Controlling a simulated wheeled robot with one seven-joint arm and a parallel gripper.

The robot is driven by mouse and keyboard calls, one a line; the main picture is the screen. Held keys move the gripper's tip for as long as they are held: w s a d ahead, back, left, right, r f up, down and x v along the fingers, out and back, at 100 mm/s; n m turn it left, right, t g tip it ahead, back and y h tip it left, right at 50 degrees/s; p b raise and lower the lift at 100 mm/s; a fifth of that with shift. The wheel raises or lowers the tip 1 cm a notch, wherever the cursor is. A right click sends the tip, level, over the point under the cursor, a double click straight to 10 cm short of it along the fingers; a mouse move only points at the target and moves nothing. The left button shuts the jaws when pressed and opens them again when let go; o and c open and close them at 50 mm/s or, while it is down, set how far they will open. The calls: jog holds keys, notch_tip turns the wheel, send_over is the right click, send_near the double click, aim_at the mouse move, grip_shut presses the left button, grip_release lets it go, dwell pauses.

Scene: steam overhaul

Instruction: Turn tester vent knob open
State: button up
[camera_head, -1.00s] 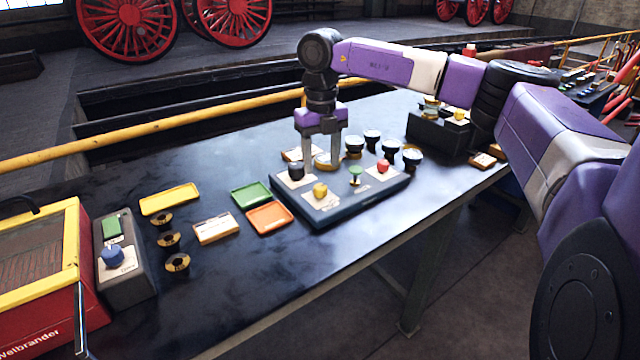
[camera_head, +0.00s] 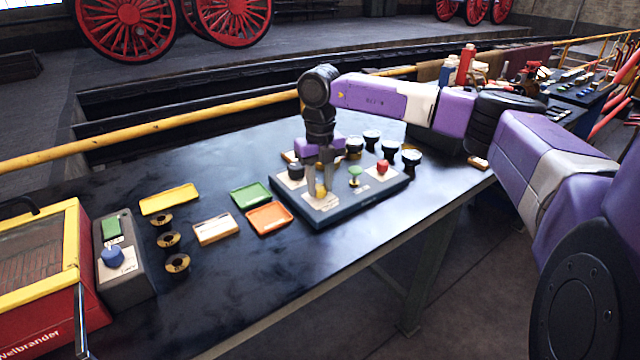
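The tester (camera_head: 345,212) is a low dark box on the bench with several coloured controls on pale label plates. Its yellow knob (camera_head: 320,191) is at the front left, between the fingertips of my gripper (camera_head: 319,188). The fingers point down and look shut on this knob, partly hiding it. A black knob (camera_head: 295,171) is behind it to the left, a green mushroom-shaped knob (camera_head: 355,171) to the right, and a red knob (camera_head: 383,167) farther right. The labels are too small to read, so I cannot tell which control is marked vent.
Several dark cups (camera_head: 411,157) stand close behind the tester. A green tray (camera_head: 251,194) and an orange tray (camera_head: 269,217) lie to its left. A grey box with a blue knob (camera_head: 112,257) and a red case (camera_head: 40,320) are at far left. The bench front is clear.

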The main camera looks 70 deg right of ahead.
grip_shut()
jog(key=shift+n, duration=0.3)
jog(key=n+b, duration=0.1)
jog(key=n, duration=0.2)
jog(key=shift+n, duration=0.4)
jog(key=n, duration=0.3)
jog(key=shift+n+b, duration=0.4)
jog(key=n, duration=0.5)
jog(key=shift+r, duration=0.1)
jog(key=shift+n, duration=2.3)
